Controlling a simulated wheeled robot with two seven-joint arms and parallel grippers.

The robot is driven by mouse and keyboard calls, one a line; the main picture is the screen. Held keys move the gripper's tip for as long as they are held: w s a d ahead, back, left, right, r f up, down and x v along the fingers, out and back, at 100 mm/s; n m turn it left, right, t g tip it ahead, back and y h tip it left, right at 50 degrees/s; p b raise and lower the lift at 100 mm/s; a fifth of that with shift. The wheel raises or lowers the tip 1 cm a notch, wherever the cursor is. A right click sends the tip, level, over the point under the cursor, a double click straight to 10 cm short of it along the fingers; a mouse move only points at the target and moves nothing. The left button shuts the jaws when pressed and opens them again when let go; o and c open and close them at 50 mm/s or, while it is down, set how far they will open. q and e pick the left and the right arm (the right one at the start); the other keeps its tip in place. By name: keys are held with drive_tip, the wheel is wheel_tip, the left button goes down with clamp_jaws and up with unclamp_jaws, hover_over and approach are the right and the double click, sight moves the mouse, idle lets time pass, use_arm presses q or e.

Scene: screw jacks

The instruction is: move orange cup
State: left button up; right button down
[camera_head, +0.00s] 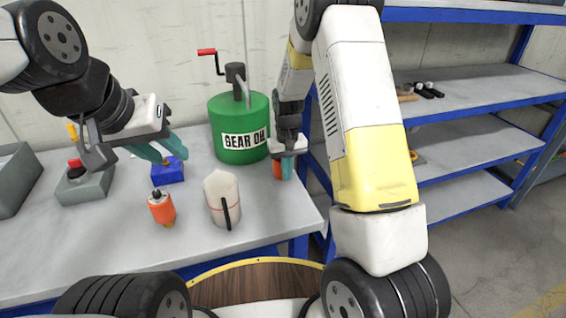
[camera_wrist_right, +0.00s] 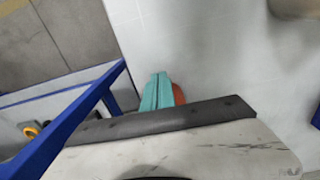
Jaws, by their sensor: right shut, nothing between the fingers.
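A small orange thing, which I take for the orange cup (camera_head: 288,168), stands at the right part of the table, beside my right gripper (camera_head: 276,170). The fingers partly hide it, and only an orange edge of the cup (camera_wrist_right: 178,95) shows in the right wrist view. The right gripper's teal fingers (camera_wrist_right: 157,92) are pressed together with nothing between them. I cannot tell whether they touch the cup. My left gripper (camera_head: 160,152) is at the left above the table, its teal fingers apart, close to a blue object (camera_head: 167,172).
An orange container with a dark top (camera_head: 161,208) and a white jug with a dark handle (camera_head: 222,200) stand near the front. A green gear oil can (camera_head: 239,130) is behind. A grey box with a red knob (camera_head: 85,187) is left. Blue-framed shelves (camera_head: 470,95) stand right.

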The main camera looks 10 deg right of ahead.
idle(0.3)
drive_tip(key=shift+w, duration=0.3)
drive_tip(key=shift+w+a, duration=0.2)
drive_tip(key=shift+w, duration=0.55)
drive_tip(key=shift+s, duration=0.2)
